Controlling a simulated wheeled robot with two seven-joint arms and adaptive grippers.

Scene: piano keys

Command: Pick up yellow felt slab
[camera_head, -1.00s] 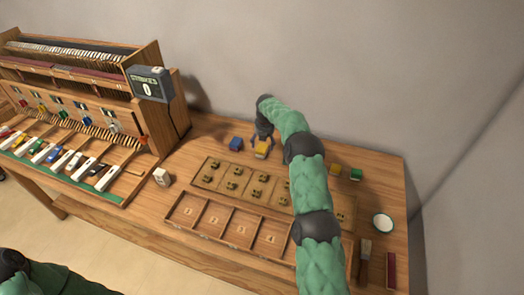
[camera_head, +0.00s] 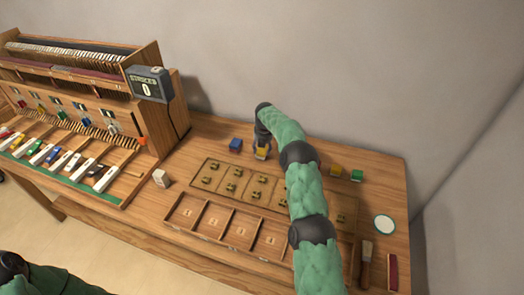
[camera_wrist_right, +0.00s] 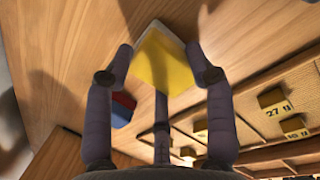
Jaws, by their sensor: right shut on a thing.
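The yellow felt slab (camera_head: 261,153) is at the back of the wooden table, behind the numbered tray. My right gripper (camera_head: 262,146) reaches down to it from above and is shut on it. In the right wrist view the yellow slab (camera_wrist_right: 163,62) sits between the two dark fingertips, with a pale layer along its edge. I cannot tell whether it still touches the table. My left gripper is out of view; only part of my left arm shows at bottom left.
A blue block (camera_head: 236,144) stands just left of the gripper. A green block (camera_head: 356,175) is at the right. The numbered tray (camera_head: 200,187) and an open compartment box (camera_head: 168,217) lie in front. The piano (camera_head: 165,135) stands at left, a white dish (camera_head: 384,224) at right.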

